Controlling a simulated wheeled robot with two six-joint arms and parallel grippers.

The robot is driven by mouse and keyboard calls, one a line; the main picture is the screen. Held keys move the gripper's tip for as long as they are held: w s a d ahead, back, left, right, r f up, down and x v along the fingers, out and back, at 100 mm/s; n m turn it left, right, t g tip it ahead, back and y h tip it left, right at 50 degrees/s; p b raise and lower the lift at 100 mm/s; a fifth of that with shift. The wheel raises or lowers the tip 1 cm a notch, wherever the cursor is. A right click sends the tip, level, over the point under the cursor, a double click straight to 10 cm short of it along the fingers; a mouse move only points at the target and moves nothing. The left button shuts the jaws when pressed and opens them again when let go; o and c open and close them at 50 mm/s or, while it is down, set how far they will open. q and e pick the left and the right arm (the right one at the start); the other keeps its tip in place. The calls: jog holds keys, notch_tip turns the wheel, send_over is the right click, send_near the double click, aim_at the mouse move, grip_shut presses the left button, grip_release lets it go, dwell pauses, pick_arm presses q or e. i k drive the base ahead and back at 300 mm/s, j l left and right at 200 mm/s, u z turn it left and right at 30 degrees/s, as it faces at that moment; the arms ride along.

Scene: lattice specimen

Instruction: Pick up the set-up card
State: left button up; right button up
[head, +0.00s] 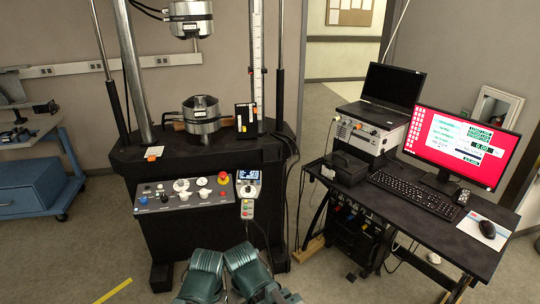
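A small white card with an orange patch (154,153) lies at the front left edge of the black machine table (135,155). It is the likeliest set-up card, but its print is too small to read. Two teal links of my arms show at the bottom middle, below the control panel. No gripper fingers show, and nothing visible touches the card.
The testing machine has a lower steel grip (201,115), columns and a control panel (185,193) with knobs and a handset (248,184). On the right, a black desk (455,240) holds a red-screened monitor (460,145), keyboard and mouse. A blue cart (35,185) stands left.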

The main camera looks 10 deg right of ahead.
aim_at(151, 153)
jog(key=i+j, duration=0.15)
jog(key=i, duration=0.4)
jog(key=i+j, duration=0.2)
jog(key=i, duration=0.4)
jog(key=i+j, duration=0.15)
jog(key=i, duration=0.4)
jog(key=i+j, duration=0.15)
jog(key=i, duration=0.4)
jog(key=j+u, duration=0.05)
